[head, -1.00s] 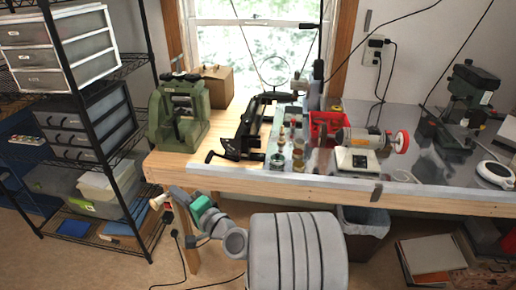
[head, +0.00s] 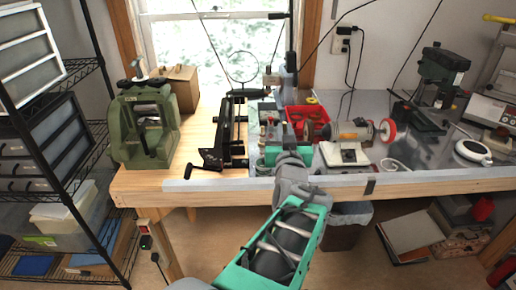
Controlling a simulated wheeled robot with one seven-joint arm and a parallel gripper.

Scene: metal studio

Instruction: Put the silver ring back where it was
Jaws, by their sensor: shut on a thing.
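My gripper (head: 287,134) is at the end of my grey and teal arm, which reaches up from the bottom over the workbench's front edge. The gripper is above the bench among small jars and tools, left of the bench polisher. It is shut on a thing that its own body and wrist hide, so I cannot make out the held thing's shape. I cannot pick out the silver ring for certain anywhere in the head view.
On the workbench (head: 150,180) stand a green press (head: 145,125), a black vise-like tool (head: 225,135), a polisher (head: 350,133) with a red wheel, a red bin (head: 309,112) and a drill press (head: 435,85). A black wire shelf (head: 104,150) stands left.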

